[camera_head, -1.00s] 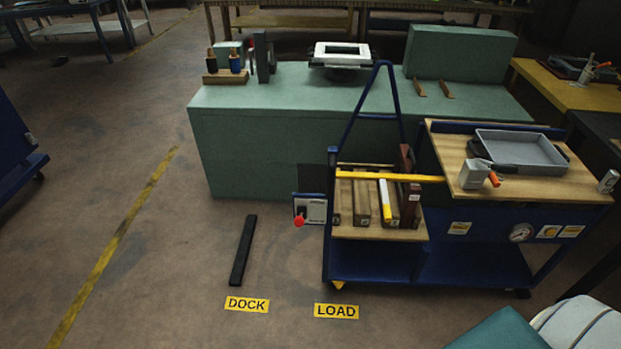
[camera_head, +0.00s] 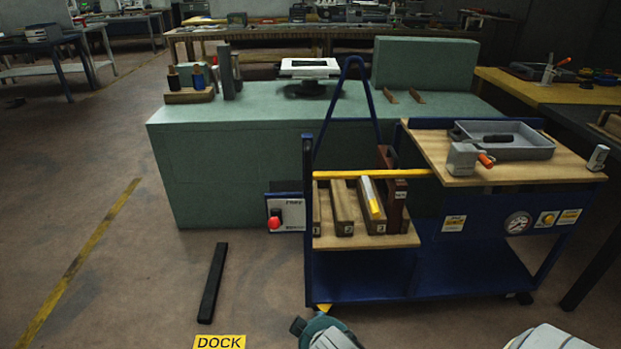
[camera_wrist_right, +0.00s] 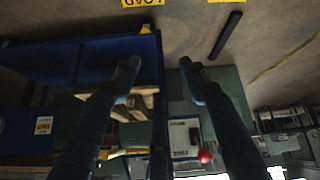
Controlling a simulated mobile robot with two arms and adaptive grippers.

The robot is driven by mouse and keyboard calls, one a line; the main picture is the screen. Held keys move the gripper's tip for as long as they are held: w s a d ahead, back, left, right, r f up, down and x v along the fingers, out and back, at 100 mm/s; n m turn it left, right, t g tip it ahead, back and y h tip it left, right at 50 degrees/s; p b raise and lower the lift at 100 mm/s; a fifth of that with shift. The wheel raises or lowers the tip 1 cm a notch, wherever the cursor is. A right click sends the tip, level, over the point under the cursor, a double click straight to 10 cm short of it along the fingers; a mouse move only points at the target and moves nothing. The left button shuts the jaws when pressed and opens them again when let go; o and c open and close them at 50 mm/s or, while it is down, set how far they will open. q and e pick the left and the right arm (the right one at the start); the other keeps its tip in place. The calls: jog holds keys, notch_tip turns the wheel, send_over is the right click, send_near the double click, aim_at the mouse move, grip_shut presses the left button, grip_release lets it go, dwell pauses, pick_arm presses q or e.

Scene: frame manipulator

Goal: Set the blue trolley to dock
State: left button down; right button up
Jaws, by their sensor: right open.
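The blue trolley (camera_head: 460,270) stands upright in front of the green bench, with a tall blue A-frame handle at its left. A white panel with a red knob (camera_head: 275,222) is at the trolley's left post. The yellow DOCK label (camera_head: 219,342) lies on the floor to the trolley's left, below a black floor bar (camera_head: 213,283). In the right wrist view, my right gripper (camera_wrist_right: 159,68) is open and empty, its fingers apart before the trolley (camera_wrist_right: 75,62) and the panel (camera_wrist_right: 185,138). The LOAD label (camera_wrist_right: 143,3) is partly cut off there. My left gripper is not in view.
The green bench (camera_head: 240,160) stands behind the trolley. Numbered blocks (camera_head: 342,208) sit on its shelf; a grey tray (camera_head: 510,142) and a grey tool (camera_head: 466,160) are on its wooden top. Open floor lies to the left, with a yellow line (camera_head: 80,262).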

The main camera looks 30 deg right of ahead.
jog(key=w+d+r+m+t+h, duration=0.4)
jog(key=w+d+r+h, duration=0.15)
jog(key=w+r, duration=0.75)
jog(key=m+t+h, duration=0.3)
send_near(310, 165)
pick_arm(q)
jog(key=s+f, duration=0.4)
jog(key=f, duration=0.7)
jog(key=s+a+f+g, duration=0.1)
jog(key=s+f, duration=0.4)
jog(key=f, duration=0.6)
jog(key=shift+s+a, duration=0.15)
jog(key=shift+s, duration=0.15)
pick_arm(e)
jog(key=x, duration=1.1)
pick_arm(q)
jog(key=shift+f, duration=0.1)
pick_arm(e)
jog(key=shift+c, duration=0.5)
grip_shut()
